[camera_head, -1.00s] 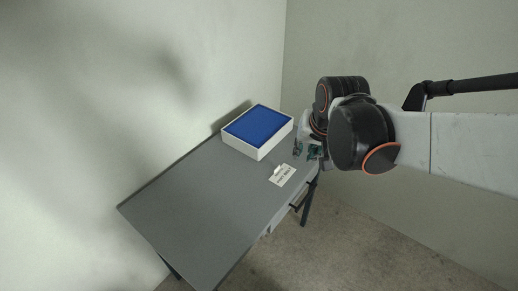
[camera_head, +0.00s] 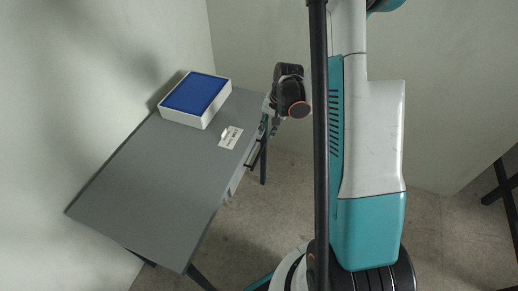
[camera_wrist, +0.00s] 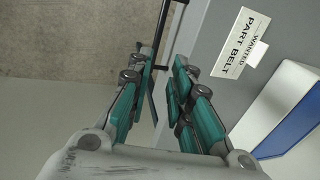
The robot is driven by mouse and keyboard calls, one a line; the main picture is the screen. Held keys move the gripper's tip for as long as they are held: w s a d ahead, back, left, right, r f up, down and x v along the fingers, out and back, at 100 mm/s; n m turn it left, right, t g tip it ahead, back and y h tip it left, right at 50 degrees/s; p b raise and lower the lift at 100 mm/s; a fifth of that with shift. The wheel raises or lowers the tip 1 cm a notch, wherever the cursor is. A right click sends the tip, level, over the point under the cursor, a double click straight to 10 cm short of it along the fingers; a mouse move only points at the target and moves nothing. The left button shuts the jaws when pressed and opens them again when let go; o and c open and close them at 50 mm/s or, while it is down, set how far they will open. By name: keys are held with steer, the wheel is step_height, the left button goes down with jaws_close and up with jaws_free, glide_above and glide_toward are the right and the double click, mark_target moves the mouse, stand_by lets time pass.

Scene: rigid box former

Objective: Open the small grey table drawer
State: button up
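The grey table (camera_head: 150,185) stands against the wall in the head view. A pale drawer front (camera_head: 237,180) with a dark bar handle (camera_head: 254,153) is on its right side; the drawer looks closed. My gripper (camera_head: 267,126) is at the far end of this side, by the handle. In the wrist view its green-padded fingers (camera_wrist: 163,72) are apart, with the near end of the handle appearing in the gap. I cannot tell whether they touch it.
A white box with a blue top (camera_head: 196,98) sits at the table's back corner. A printed card (camera_head: 230,138) lies near the drawer edge and reads "WANTED PART BELT" in the wrist view. Bare floor (camera_head: 285,190) lies right of the table.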

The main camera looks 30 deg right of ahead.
mark_target(260, 153)
steer(key=b+x, duration=0.1)
steer(key=x, duration=0.4)
steer(key=b+x, duration=0.2)
steer(key=x, duration=0.2)
steer(key=b+x, duration=0.2)
steer(key=x, duration=0.3)
steer(key=shift+s+d+f, duration=0.2)
steer(key=shift+f, duration=0.2)
steer(key=shift+c, duration=0.6)
jaws_close()
